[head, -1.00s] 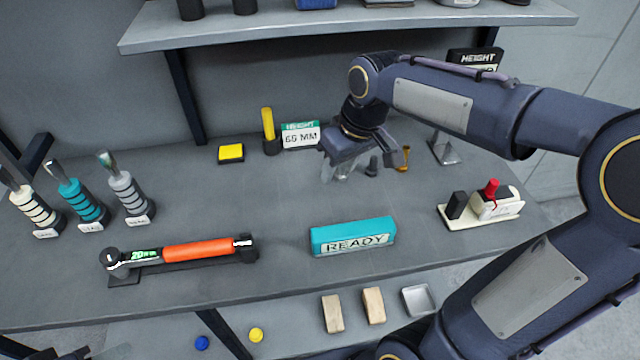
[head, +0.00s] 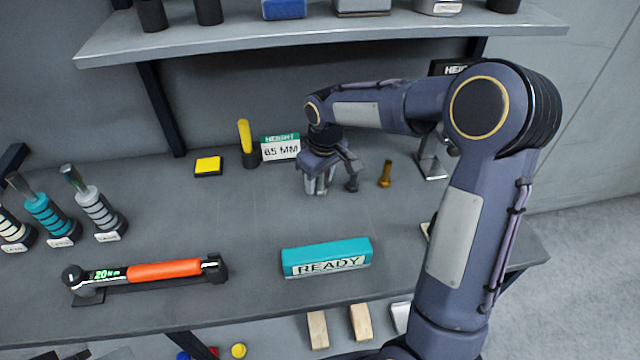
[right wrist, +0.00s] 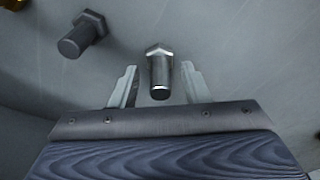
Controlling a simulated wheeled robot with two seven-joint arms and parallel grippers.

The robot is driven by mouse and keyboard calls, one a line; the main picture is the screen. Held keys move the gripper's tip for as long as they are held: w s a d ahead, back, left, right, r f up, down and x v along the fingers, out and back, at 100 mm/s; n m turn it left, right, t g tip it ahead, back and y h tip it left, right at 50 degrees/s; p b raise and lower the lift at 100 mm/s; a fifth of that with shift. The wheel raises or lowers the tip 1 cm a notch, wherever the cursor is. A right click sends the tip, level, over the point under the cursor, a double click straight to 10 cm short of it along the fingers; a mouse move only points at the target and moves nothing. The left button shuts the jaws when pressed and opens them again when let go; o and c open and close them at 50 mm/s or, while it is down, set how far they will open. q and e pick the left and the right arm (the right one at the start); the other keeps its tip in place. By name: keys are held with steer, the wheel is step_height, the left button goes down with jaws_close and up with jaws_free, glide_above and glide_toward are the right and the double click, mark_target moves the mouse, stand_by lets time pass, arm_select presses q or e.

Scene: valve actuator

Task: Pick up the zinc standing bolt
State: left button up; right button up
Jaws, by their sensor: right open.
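The zinc bolt (right wrist: 160,70) is bright silver with a hex head. In the right wrist view it sits between the two fingers of my right gripper (right wrist: 160,88), with a gap on both sides. The gripper is open and does not touch it. In the head view my right gripper (head: 319,186) is low over the back of the bench, and its fingers largely hide the zinc bolt. A dark bolt (right wrist: 82,35) stands beside it; in the head view it shows just right of the fingers (head: 352,181). My left gripper is not in view.
A brass bolt (head: 385,174) stands further right. Behind are a height sign (head: 281,148), a yellow-topped post (head: 246,140) and a yellow block (head: 208,165). The teal READY block (head: 326,257) and orange torque wrench (head: 165,269) lie in front. A shelf (head: 320,38) overhangs.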

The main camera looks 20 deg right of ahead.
steer(key=shift+f, duration=0.2)
jaws_close()
stand_by(0.3)
steer(key=shift+r, duration=0.55)
step_height(320, 180, up, 2)
steer(key=shift+a+r, duration=0.15)
steer(key=shift+r, duration=0.1)
steer(key=s+a+r+b, duration=0.1)
steer(key=s+a+r, duration=0.6)
steer(key=a+r, duration=0.2)
steer(key=a, duration=0.2)
steer(key=shift+a+r, duration=0.25)
steer(key=shift+a, duration=0.15)
